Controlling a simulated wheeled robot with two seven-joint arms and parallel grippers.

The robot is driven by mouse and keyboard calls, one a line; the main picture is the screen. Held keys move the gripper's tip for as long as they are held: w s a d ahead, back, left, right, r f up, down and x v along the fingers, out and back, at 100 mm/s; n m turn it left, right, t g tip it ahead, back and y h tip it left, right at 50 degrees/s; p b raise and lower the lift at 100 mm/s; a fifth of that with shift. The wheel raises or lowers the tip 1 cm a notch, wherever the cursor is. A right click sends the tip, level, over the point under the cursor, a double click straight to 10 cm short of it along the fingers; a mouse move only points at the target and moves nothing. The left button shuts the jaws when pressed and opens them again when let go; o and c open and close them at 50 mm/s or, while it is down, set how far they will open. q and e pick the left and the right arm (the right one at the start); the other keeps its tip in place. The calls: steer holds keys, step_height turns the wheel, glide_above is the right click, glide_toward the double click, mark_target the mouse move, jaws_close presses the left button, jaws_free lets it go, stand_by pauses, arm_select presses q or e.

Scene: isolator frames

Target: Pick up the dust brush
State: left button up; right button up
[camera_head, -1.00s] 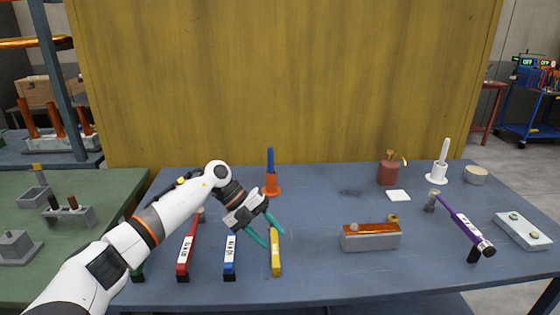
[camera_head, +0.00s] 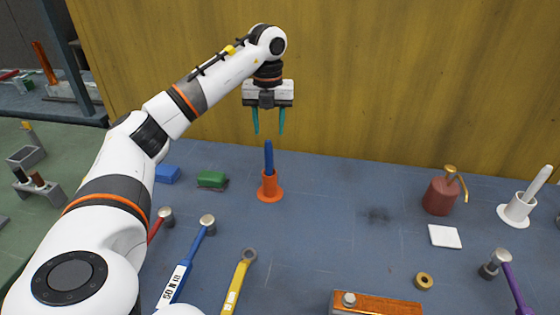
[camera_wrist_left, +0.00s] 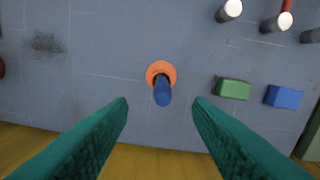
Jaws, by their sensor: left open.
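A blue handle (camera_head: 268,157) stands upright in an orange flanged holder (camera_head: 269,187) near the back of the blue table. It may be the dust brush; its lower end is hidden in the holder. In the left wrist view the blue handle (camera_wrist_left: 162,92) and orange holder (camera_wrist_left: 156,68) lie ahead, between the lines of the fingers. My left gripper (camera_head: 268,132) points down, open and empty, just above the top of the handle, not touching it. Its teal fingers (camera_wrist_left: 162,105) are wide apart. A similar white handle (camera_head: 537,183) stands in a white holder (camera_head: 516,210) at the right. My right gripper is not in view.
A green block (camera_head: 212,180) and a blue block (camera_head: 167,174) lie left of the holder. Hammers and a yellow wrench (camera_head: 238,280) lie nearer. A red bottle (camera_head: 439,196) and white square (camera_head: 445,236) are at right. A yellow wall (camera_head: 350,80) rises behind.

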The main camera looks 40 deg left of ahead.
mark_target(268, 142)
arm_select(q)
steer(key=f, duration=0.4)
steer(key=shift+s+f+p, duration=0.15)
steer(key=shift+s+p, duration=0.15)
steer(key=shift+s, duration=0.1)
steer(key=shift+w+f, duration=0.2)
steer(key=shift+f, duration=0.4)
step_height(268, 142, down, 4)
steer(key=shift+w+a+f+p, duration=0.1)
steer(key=shift+a+f+p, duration=0.1)
steer(key=shift+p, duration=0.6)
steer(key=shift+f, duration=0.4)
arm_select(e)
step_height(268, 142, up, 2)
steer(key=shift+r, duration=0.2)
arm_select(q)
steer(key=shift+c, duration=0.3)
jaws_close()
